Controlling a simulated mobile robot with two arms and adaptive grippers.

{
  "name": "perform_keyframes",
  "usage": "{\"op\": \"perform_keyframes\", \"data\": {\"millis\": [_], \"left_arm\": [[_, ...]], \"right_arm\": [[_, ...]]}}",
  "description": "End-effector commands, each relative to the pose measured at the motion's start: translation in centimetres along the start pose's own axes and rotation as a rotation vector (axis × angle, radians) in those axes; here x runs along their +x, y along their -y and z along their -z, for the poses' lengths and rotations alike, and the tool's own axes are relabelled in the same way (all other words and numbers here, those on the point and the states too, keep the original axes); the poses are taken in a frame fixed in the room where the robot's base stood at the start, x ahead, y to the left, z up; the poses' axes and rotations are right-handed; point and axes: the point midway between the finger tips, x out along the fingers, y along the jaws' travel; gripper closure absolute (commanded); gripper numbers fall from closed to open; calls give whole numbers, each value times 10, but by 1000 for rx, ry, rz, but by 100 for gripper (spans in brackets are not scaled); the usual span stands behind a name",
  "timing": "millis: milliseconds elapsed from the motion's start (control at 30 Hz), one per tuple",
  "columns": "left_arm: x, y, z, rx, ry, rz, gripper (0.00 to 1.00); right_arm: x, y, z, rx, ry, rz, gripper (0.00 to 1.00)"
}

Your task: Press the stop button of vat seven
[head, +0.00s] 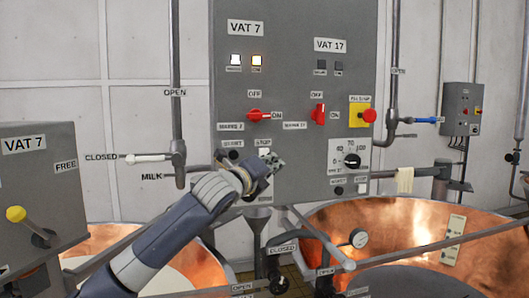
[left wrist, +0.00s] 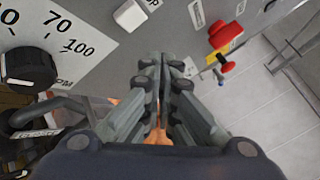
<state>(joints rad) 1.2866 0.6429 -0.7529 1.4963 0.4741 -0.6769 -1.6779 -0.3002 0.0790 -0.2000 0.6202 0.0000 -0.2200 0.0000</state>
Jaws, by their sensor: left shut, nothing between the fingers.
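The grey control panel (head: 290,80) has a VAT 7 plate (head: 246,28) on its left half and a VAT 17 plate (head: 330,45) on its right half. On the vat seven side, a START label and a STOP label (head: 264,143) sit low on the panel. My left gripper (head: 273,161) is in front of the panel just below that STOP label and hides much of the button area there. Its fingers are shut and empty in the left wrist view (left wrist: 165,62). Whether they touch the panel, I cannot tell. My right gripper is not in view.
A black dial (head: 352,160) and a white button (head: 362,188) are on the panel's right half. Red switches (head: 259,115) and a red knob on a yellow plate (head: 358,115) are above. Copper vats (head: 400,228) and pipes stand below. The left wrist view shows a white button (left wrist: 130,15).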

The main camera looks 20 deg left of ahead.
Motion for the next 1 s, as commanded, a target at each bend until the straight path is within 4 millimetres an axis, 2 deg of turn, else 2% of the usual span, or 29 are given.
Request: {"op": "perform_keyframes", "data": {"millis": [67,100,333,1000], "left_arm": [[8,-5,-8,-2,2,-2,100],[12,-4,-12,-1,0,-3,100],[23,-14,-19,-1,0,0,100],[26,-19,-19,0,1,0,100]], "right_arm": [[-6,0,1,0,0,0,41],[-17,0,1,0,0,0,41],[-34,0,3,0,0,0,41],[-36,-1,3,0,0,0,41]]}}
